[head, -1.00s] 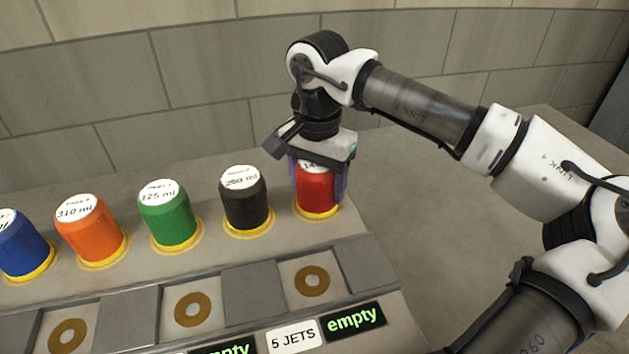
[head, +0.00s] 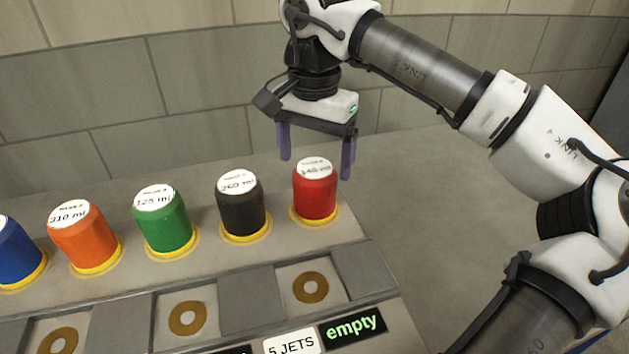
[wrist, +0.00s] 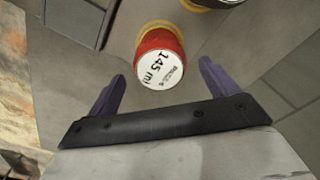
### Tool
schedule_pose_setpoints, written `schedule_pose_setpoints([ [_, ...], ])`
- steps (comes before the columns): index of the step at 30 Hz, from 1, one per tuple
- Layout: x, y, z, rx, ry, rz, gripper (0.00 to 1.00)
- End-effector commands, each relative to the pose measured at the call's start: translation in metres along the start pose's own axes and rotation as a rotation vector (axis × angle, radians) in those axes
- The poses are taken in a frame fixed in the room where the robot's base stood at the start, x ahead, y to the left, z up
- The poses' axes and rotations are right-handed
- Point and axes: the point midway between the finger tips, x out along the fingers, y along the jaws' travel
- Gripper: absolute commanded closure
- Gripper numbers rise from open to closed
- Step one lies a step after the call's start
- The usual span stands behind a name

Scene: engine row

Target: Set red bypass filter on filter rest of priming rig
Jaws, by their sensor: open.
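The red filter (head: 315,190) stands upright on a yellow ring at the right end of the filter row. Its white top label reads 145 ml in the wrist view (wrist: 160,68). I cannot tell which part is the filter rest of the priming rig.
A black filter (head: 240,203), green filter (head: 163,221), orange filter (head: 84,240) and blue filter (head: 16,250) stand to the left. In front are recessed pads with brass rings (head: 310,287), a "5 JETS" label (head: 291,344) and an "empty" display (head: 353,326). The grey surface at right is clear.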

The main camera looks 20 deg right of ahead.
Motion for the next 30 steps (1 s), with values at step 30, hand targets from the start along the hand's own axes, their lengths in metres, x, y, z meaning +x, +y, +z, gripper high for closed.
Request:
schedule_pose_setpoints([
  [30, -0.054, 0.0, 0.0, 0.0, 0.0, 0.0, 0.14],
])
